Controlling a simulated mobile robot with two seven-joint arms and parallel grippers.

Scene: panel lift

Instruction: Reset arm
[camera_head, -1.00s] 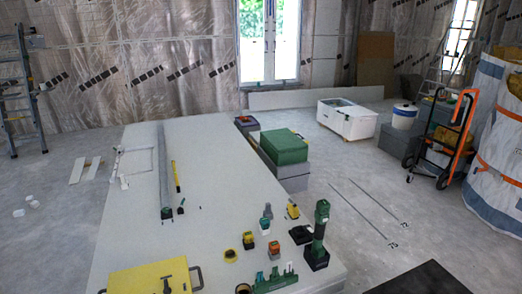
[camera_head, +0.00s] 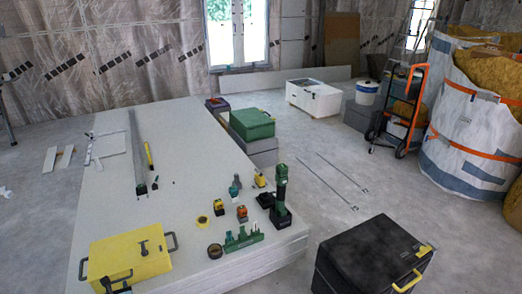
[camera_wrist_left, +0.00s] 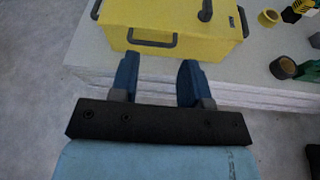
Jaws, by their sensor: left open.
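My left gripper (camera_wrist_left: 160,63) shows in the left wrist view, its two blue fingers apart with nothing between them. It is at the near edge of the board stack (camera_wrist_left: 250,95), just short of a yellow case (camera_wrist_left: 180,22) and apart from its dark front handle (camera_wrist_left: 150,38). In the head view the yellow case (camera_head: 130,258) lies at the near left of the stack. I cannot make out the left gripper clearly in the head view. My right gripper is in neither view.
The white board stack (camera_head: 185,130) carries a long grey rail (camera_head: 137,150), a green upright tool (camera_head: 281,190), tape rolls and small tools. A black case (camera_head: 370,250) stands at the near right. A hand truck (camera_head: 405,110) and large white bags stand farther right. Grey floor between is open.

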